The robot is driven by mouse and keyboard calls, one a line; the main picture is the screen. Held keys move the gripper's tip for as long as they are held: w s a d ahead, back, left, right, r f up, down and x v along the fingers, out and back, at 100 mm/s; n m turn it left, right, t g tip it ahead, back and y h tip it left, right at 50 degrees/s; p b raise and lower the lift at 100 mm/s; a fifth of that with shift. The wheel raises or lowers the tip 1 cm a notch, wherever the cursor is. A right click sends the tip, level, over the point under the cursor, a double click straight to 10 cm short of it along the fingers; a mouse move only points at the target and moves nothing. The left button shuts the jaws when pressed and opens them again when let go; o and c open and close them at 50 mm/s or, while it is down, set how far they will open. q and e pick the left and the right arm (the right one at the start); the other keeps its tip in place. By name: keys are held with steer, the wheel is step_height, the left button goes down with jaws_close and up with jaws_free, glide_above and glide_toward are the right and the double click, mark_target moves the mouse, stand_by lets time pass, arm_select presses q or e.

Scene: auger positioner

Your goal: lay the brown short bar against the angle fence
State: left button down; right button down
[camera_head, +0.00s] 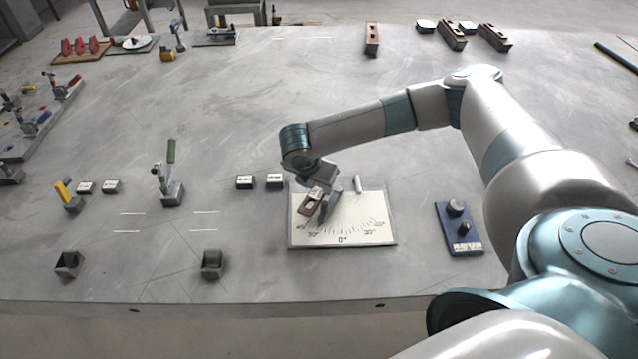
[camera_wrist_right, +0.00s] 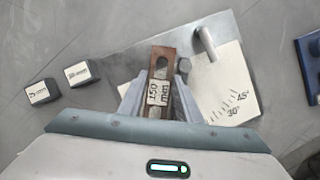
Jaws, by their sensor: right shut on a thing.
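My right gripper (camera_head: 318,210) is shut on the brown short bar (camera_head: 309,206), over the left part of a white angle plate (camera_head: 345,215) marked with degrees. In the right wrist view the bar (camera_wrist_right: 163,62) sits between the two fingers (camera_wrist_right: 155,95), with a hole at its far end and a "150 mm" label. A grey band (camera_wrist_right: 130,62) runs along the plate's far side. My left gripper is not in view.
Two labelled dark blocks (camera_head: 260,181) stand left of the plate. A green-handled clamp (camera_head: 170,180) and open dark holders (camera_head: 212,264) are farther left. Other brown bars (camera_head: 452,36) lie at the back. The table middle is clear.

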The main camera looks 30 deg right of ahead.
steer(key=shift+f, duration=0.55)
steer(key=c, duration=1.5)
jaws_free()
steer(key=shift+o, duration=1.1)
steer(key=shift+w+f, duration=0.1)
steer(key=shift+f, duration=0.05)
steer(key=shift+d, duration=0.1)
steer(key=shift+r, duration=0.5)
steer(key=b+v, duration=0.2)
steer(key=v, duration=1)
steer(key=shift+r, duration=0.25)
